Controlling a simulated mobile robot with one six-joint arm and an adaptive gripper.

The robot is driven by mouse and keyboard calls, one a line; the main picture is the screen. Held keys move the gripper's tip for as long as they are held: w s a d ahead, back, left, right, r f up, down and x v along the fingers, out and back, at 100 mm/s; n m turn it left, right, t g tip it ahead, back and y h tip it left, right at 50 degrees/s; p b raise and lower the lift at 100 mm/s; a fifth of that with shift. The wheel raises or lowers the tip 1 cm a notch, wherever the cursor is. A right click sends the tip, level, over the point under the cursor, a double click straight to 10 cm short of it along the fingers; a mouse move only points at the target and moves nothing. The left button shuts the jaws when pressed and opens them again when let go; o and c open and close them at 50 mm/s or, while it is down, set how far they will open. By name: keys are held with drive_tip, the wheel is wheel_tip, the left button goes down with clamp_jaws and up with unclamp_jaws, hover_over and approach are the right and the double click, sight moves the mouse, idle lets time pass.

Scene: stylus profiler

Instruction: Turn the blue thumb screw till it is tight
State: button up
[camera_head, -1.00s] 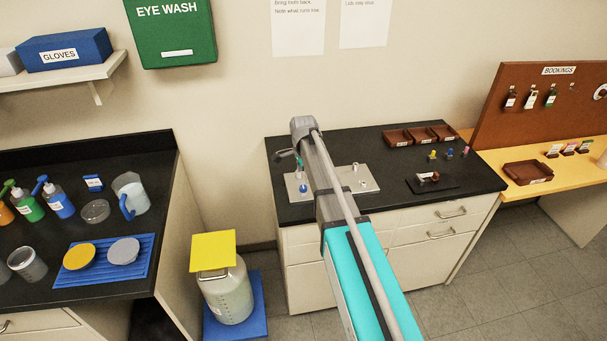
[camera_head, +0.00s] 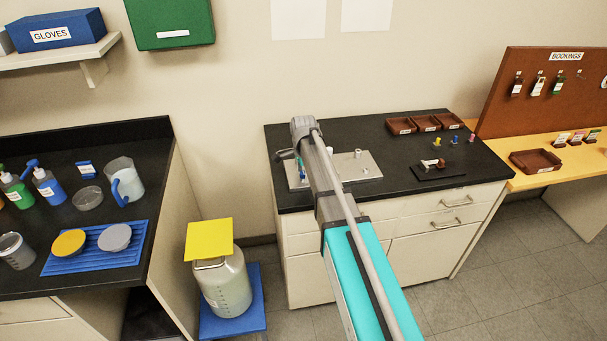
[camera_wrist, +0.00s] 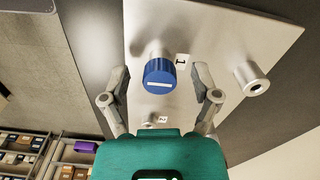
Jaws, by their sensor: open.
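The blue thumb screw (camera_wrist: 159,79) is a round knob with a white line across its face, seen in the wrist view. It stands on a pale metal plate (camera_wrist: 215,35), beside a small label marked 1. My gripper (camera_wrist: 161,70) is open, with one finger on each side of the screw. Gaps show between the fingers and the knob in this view, and I cannot tell the height difference. In the head view, my gripper (camera_head: 288,155) is over the left part of the plate (camera_head: 372,172), and my arm hides much of that area.
A bare metal post (camera_wrist: 251,79) rises from the plate to the right of the screw. A label marked 2 lies near my gripper body. In the head view, brown trays (camera_head: 402,125), small coloured pegs and a black pad (camera_head: 437,170) are further right on the bench.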

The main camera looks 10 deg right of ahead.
drive_tip(key=shift+f, duration=0.1)
clamp_jaws()
idle(0.8)
drive_tip(key=m, duration=0.4)
drive_tip(key=shift+m, duration=0.3)
drive_tip(key=m, duration=0.4)
drive_tip(key=shift+m, duration=0.3)
